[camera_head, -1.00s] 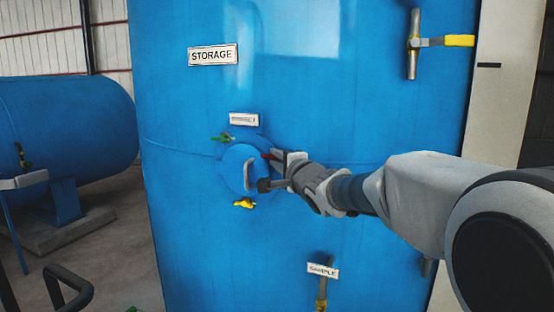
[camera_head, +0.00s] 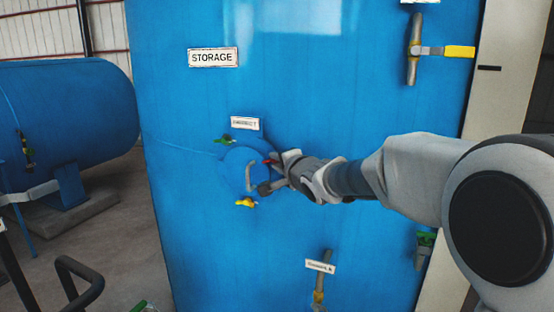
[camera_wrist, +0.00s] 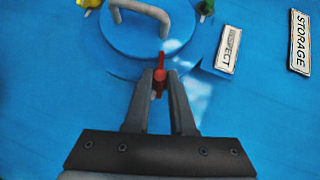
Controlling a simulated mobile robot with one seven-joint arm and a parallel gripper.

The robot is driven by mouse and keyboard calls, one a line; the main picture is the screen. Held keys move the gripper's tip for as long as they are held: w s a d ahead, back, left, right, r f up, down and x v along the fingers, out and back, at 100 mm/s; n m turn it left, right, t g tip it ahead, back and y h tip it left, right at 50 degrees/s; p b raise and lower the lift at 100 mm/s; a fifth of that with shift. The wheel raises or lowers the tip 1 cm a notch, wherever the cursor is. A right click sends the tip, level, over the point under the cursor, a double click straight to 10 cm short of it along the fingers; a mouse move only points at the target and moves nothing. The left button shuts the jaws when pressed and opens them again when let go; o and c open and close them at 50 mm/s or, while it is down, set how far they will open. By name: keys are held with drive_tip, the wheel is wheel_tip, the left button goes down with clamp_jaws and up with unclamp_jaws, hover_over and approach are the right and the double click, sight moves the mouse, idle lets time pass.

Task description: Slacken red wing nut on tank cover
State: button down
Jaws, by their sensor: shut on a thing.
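The red wing nut (camera_wrist: 159,66) shows in the wrist view between my two fingers, at the edge of the round blue tank cover (camera_wrist: 140,38). My gripper (camera_wrist: 160,84) is shut on it, with a finger on each side. In the head view my gripper (camera_head: 273,174) is at the right side of the cover (camera_head: 237,181), and a bit of the red wing nut (camera_head: 270,161) shows beside the fingers. The cover has a grey bar handle (camera_head: 250,178). A green wing nut (camera_head: 224,140) sits at its upper left and a yellow wing nut (camera_head: 246,202) at its lower edge.
The cover is on a large blue tank (camera_head: 380,110) with a STORAGE sign (camera_head: 213,57) and an INSPECT sign (camera_head: 245,123). A labelled pipe (camera_head: 319,285) juts out below. Another blue tank (camera_head: 70,110) stands left.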

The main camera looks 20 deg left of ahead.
drive_tip(key=c, duration=0.8)
unclamp_jaws()
drive_tip(key=shift+o, duration=0.2)
drive_tip(key=p+v, duration=0.1)
drive_tip(key=v, duration=1.6)
drive_tip(key=shift+s+d, duration=0.15)
drive_tip(key=shift+s, duration=0.05)
